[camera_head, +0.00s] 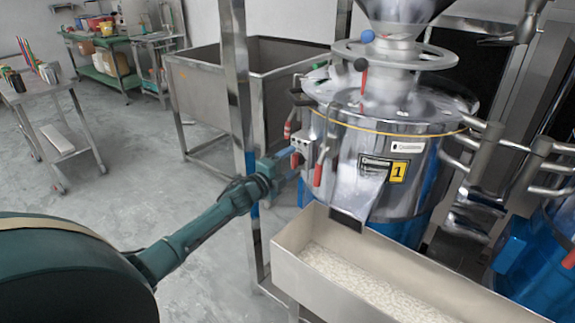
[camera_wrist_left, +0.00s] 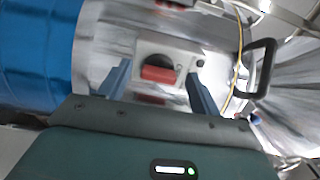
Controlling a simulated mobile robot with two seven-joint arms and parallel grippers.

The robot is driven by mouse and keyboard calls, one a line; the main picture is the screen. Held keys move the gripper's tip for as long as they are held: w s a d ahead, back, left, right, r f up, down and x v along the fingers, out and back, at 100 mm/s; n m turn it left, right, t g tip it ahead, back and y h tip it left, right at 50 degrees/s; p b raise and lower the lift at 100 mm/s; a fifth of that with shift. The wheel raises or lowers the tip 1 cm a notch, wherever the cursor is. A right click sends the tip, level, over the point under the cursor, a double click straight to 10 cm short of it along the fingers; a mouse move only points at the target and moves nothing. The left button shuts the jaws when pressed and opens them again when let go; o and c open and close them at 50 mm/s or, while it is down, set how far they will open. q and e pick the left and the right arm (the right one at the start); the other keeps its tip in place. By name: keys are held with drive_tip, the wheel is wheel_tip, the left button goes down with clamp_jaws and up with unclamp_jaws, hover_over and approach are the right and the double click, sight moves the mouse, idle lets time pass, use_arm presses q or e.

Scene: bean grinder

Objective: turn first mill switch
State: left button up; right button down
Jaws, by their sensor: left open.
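The first mill (camera_head: 345,140) is a shiny metal drum with a yellow "1" label and a blue lower part. A small grey switch box (camera_head: 304,144) sits on its left side. My left gripper (camera_head: 291,160) reaches in from the left and is open at the box. In the left wrist view, its blue fingers (camera_wrist_left: 158,82) stand apart on either side of the red switch. Contact cannot be told. My right gripper is not in view.
A metal trough (camera_head: 292,262) of pale beans stands below the mill's chute (camera_head: 358,192). A steel post (camera_head: 238,100) rises close behind my left arm. Red-handled clamps (camera_head: 320,170) hang near the box. Another blue machine (camera_head: 535,255) is at the right. Open floor lies left.

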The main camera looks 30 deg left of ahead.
use_arm(q)
drive_tip(key=shift+s, duration=0.1)
drive_tip(key=s+a, duration=0.1)
drive_tip(key=s, duration=1.2)
drive_tip(key=shift+p, duration=0.3)
